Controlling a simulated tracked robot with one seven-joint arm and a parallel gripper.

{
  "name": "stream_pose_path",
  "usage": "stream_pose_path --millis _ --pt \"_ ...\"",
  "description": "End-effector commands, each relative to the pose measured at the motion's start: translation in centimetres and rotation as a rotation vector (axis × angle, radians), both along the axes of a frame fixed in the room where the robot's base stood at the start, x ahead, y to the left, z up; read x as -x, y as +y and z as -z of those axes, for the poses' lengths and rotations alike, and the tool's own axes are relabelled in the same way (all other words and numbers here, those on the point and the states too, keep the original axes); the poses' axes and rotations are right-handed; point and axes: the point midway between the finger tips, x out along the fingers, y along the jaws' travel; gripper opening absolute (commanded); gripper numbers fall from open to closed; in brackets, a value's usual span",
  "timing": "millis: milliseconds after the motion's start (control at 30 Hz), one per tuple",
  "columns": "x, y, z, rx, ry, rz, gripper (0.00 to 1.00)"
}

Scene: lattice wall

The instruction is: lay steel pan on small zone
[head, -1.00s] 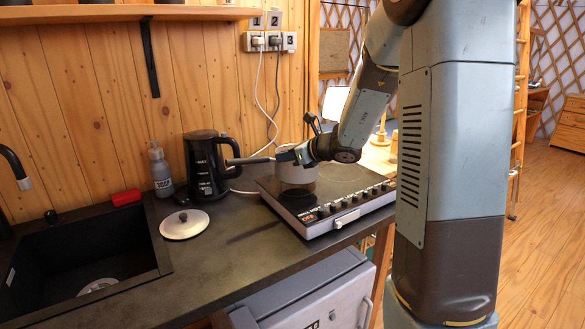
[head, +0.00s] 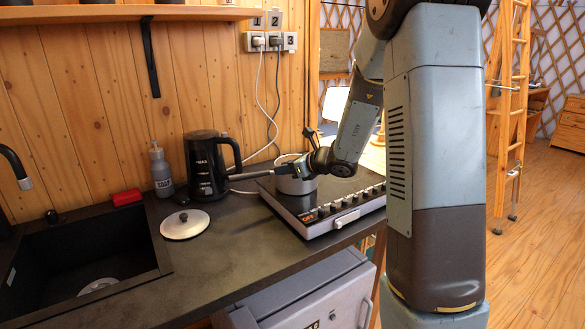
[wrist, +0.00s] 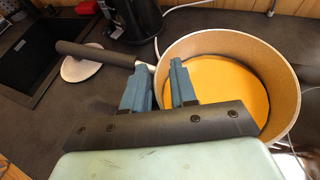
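The steel pan (head: 297,186) is level over the left part of the black hob (head: 343,215), at or just above the glass. Its long handle (wrist: 92,52) points left, past the hob edge. Inside, the wrist view shows a flat orange surface (wrist: 225,85). My gripper (wrist: 162,80) is at the pan's rim near the handle, one finger outside the wall and one inside. It appears shut on the wall. A round zone (head: 342,170) shows at the back right of the hob; whatever marking lies under the pan is hidden, so I cannot tell which zone is small.
A black kettle (head: 203,167) stands left of the hob, close to the handle's end. A pale lid (head: 184,224) lies on the counter in front of it. A soap bottle (head: 161,172), red sponge (head: 127,197) and black sink (head: 75,260) are further left. Hob knobs line its front.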

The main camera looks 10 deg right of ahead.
Motion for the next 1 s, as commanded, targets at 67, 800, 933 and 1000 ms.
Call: stream_pose_path --millis 67,800,933,1000 --pt "0.0 0.0 0.0 0.0 0.0 0.0 0.34" --pt "5.2 -4.4 -2.9 0.001 -0.003 0.001 0.34" --pt "6.7 -5.7 -3.7 0.001 -0.002 0.001 0.34" --pt "7.3 -6.2 -4.1 0.0 -0.003 0.0 0.34"
